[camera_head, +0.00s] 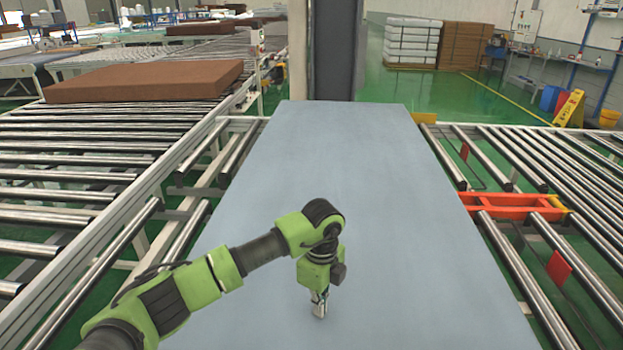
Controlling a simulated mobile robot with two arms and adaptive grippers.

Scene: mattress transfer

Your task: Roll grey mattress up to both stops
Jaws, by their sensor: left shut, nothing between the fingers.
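The grey mattress (335,170) is a long flat slab that runs from the bottom of the view away to a far end near a dark pillar. It lies over the rollers between the two conveyor sides. My left gripper (319,311) points down over the near part of the mattress, shut and empty. I cannot tell whether its tips touch the surface. A small yellow block (424,118) shows at the mattress's far right corner; I cannot tell whether it is one of the stops. My right gripper is not in view.
A brown mattress (145,81) lies on the roller conveyor (70,160) at the left. A red-orange frame (515,206) sits among the rollers at the right, close to the grey mattress's edge. A dark pillar (336,50) stands past the far end. Green floor is open behind at the right.

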